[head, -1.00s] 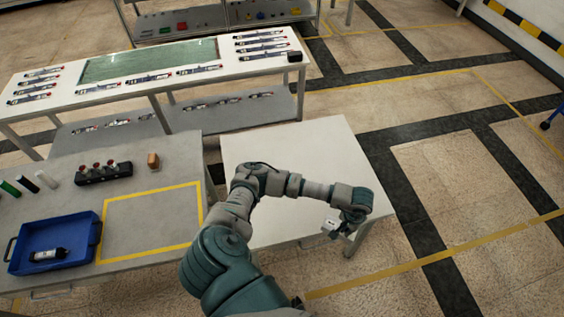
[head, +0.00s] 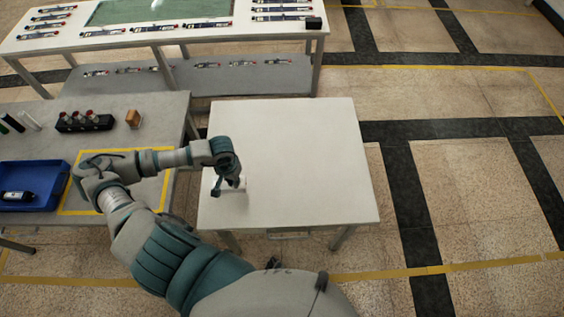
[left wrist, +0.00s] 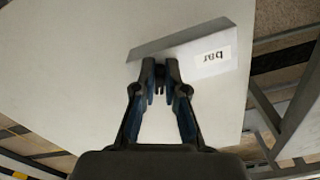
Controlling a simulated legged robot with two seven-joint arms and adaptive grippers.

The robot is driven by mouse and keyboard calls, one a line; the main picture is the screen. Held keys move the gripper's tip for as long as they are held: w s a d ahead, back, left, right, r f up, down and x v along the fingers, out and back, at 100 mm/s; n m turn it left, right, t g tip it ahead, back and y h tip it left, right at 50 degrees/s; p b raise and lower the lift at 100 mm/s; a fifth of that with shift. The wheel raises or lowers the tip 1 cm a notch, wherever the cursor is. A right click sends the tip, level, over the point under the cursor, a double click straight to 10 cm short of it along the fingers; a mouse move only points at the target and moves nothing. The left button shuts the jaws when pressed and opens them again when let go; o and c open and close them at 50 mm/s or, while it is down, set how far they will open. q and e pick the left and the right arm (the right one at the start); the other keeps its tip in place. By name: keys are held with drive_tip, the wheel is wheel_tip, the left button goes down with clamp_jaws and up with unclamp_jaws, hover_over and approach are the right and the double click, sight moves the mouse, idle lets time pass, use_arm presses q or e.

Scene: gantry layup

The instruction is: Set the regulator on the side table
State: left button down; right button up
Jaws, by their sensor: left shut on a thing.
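The regulator (head: 236,187) is a small pale piece under my left gripper in the head view. In the left wrist view, a grey face and a pale label reading "bar" (left wrist: 212,57) show just beyond the fingertips. My left gripper (head: 229,182) is shut on the regulator, and its fingers (left wrist: 160,75) close around a small dark part of it. The regulator is over the left front part of the white side table (head: 310,150). I cannot tell whether it touches the top. My right gripper is not in view.
The side table top is clear to the right and behind. A long white table (head: 210,30) stands behind.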

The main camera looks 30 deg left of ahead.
use_arm(q)
drive_tip(key=w+d+f, duration=0.1)
drive_tip(key=w+d, duration=0.2)
drive_tip(key=w+d+f+p, duration=0.1)
drive_tip(key=w+d+f, duration=0.1)
drive_tip(key=w+d, duration=0.2)
drive_tip(key=w+d+f+p, duration=0.1)
drive_tip(key=w+d, duration=0.3)
drive_tip(key=shift+f, duration=0.15)
drive_tip(key=shift+a+f, duration=0.25)
drive_tip(key=shift+f, duration=0.1)
drive_tip(key=shift+d, duration=0.15)
drive_tip(key=c, duration=1.4)
unclamp_jaws()
drive_tip(key=shift+d, duration=0.25)
drive_tip(key=shift+o, duration=0.9)
drive_tip(key=shift+d+r, duration=0.1)
drive_tip(key=shift+d, duration=0.25)
drive_tip(key=shift+w+a+r, duration=0.1)
drive_tip(key=shift+a+r, duration=0.1)
drive_tip(key=shift+r, duration=0.15)
wheel_tip(320, 180, up, 12)
drive_tip(key=shift+f, duration=0.25)
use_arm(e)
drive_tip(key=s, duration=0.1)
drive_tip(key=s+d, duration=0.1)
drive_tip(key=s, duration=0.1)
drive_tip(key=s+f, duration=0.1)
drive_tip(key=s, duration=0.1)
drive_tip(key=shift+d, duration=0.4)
